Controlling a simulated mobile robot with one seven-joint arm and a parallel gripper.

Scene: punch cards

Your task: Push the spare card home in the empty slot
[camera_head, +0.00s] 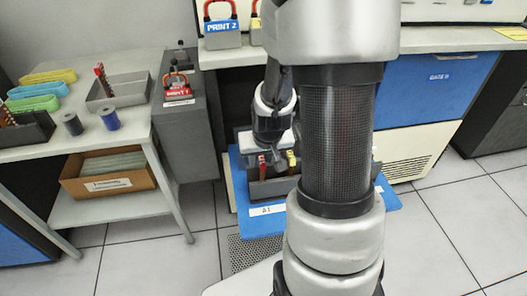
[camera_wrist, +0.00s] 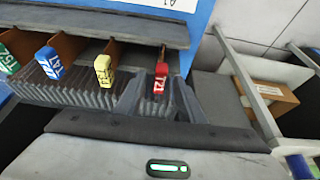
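A dark ridged card rack (camera_wrist: 85,92) holds brown cards with coloured tabs. In the wrist view a red-tabbed card (camera_wrist: 161,76) stands at the right end of the row, upright in the rack. The two fingers of my gripper (camera_wrist: 161,92) are on either side of it, with gaps showing, so the gripper looks open around it. A yellow-tabbed card (camera_wrist: 104,70), a blue-tabbed card (camera_wrist: 50,62) and a green-tabbed card stand to its left. In the head view my gripper (camera_head: 277,160) is low over the rack, and my arm hides its right part. How deep the red-tabbed card sits is unclear.
The rack stands on a blue board (camera_head: 262,222). To the left, a side table (camera_head: 136,122) carries a grey tray (camera_head: 117,90), coloured bundles, two spools and a dark card holder. A cardboard box (camera_head: 103,178) is on its lower shelf. Red padlock-like items stand nearby.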

